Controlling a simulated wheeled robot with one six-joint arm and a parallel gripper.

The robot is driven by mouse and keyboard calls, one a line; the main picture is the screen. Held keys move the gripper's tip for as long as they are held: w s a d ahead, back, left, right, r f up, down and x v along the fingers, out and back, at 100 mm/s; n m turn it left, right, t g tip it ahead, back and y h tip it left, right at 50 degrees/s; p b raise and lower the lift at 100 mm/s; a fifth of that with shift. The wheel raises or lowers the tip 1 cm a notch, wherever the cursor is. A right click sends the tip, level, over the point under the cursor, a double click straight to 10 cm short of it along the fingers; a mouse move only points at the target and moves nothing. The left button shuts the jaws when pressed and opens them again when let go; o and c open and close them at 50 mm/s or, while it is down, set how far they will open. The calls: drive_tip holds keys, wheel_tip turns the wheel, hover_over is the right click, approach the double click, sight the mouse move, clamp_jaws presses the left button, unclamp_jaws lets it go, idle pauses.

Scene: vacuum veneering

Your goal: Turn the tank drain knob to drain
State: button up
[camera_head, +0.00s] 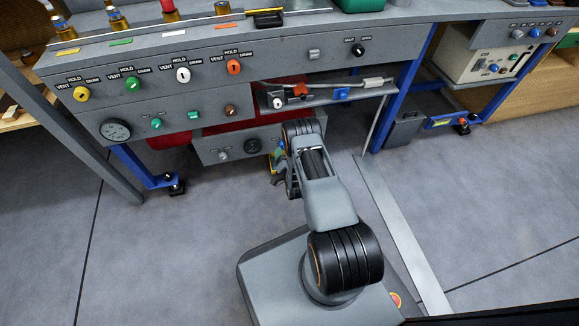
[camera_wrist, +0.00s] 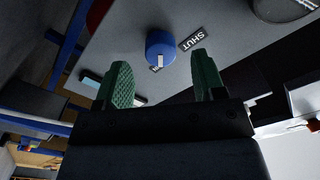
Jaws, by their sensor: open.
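A round blue knob (camera_wrist: 160,44) sits on a grey panel in the wrist view. A white pointer mark shows on its lower side in the picture, beside a small dark label that is mostly hidden. A SHUT label (camera_wrist: 191,37) lies to the knob's right. My gripper (camera_wrist: 161,68) has green fingers and is open and empty, with the knob just beyond and between its fingertips, apart from it as far as I can tell. In the head view my arm reaches the lower panel (camera_head: 238,157), and my gripper there is mostly hidden behind the arm.
Above the lower panel is a shelf (camera_head: 330,97) with small valves and a blue item. The bench front (camera_head: 210,75) carries several coloured vent-hold-draw knobs. A blue bench leg (camera_head: 395,105) stands to the right. The floor (camera_head: 470,200) right of my base is clear.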

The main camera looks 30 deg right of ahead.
drive_tip(key=s+a+p, duration=0.2)
drive_tip(key=s+p, duration=0.1)
drive_tip(key=s, duration=0.7)
drive_tip(key=shift+r, duration=0.1)
